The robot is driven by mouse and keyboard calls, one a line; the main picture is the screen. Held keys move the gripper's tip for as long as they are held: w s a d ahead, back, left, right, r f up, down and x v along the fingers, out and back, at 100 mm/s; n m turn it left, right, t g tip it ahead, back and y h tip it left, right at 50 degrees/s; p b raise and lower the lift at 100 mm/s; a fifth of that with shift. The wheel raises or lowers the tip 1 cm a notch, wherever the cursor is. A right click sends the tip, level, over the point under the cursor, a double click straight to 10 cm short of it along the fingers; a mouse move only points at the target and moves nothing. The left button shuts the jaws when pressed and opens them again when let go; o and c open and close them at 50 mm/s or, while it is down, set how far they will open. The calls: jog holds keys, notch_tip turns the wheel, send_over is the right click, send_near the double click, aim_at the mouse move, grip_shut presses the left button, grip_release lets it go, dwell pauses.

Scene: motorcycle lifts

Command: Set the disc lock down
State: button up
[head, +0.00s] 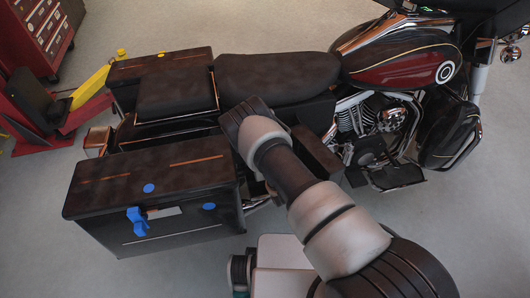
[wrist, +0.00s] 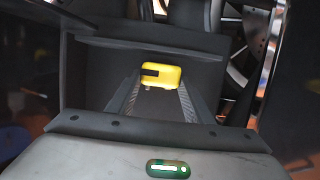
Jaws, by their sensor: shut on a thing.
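The yellow disc lock (wrist: 168,76), with a black patch on its left part, sits between the two fingertips of my gripper (wrist: 160,88) in the wrist view. My gripper is shut on it. In the head view my gripper and the lock are hidden behind my arm, beside the motorcycle. A dark panel (wrist: 150,54) with a raised edge lies behind and around the lock in the wrist view. I cannot tell whether the lock touches it.
The motorcycle seat (head: 277,77) and red tank (head: 400,62) lie beyond my arm. A hard pannier (head: 95,190) with blue latches is left of it. A red tool cabinet (head: 40,35) and yellow lift part (head: 90,88) stand at the back left. Grey floor is open at front left.

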jog(key=shift+f+b, duration=0.3)
jog(key=shift+f, duration=0.05)
jog(key=o, duration=1.4)
jog(key=shift+r, duration=0.1)
jog(key=shift+r+p, duration=0.25)
jog(key=shift+p, duration=0.15)
jog(key=p+v, duration=0.2)
jog(key=v, duration=1)
jog(key=shift+r+p, duration=0.2)
jog(key=shift+p, duration=0.15)
